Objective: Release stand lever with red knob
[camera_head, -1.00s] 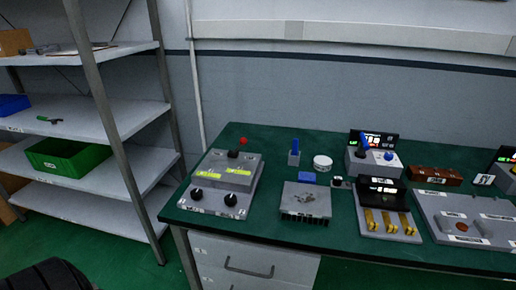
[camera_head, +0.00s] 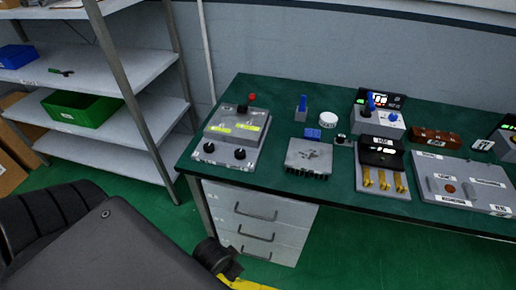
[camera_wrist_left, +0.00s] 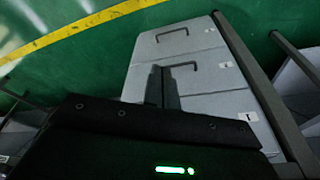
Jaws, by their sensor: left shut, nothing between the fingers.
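The lever with the red knob (camera_head: 252,97) stands upright at the back of a grey box (camera_head: 232,130) with yellow labels and two black dials, at the left end of the green table. My left gripper (camera_head: 214,258) is low in the head view, in front of the drawers and well below the tabletop, apart from the lever. In the left wrist view its fingers (camera_wrist_left: 162,88) are together and empty, with the drawers beyond them. The lever is not in the left wrist view. My right gripper is not in view.
Blue levers (camera_head: 302,103) (camera_head: 370,101), a white round piece (camera_head: 328,118), a heatsink block (camera_head: 309,156) and other devices stand to the right on the table (camera_head: 262,92). Grey drawers (camera_head: 262,222) are below. A shelf rack (camera_head: 120,68) stands at left.

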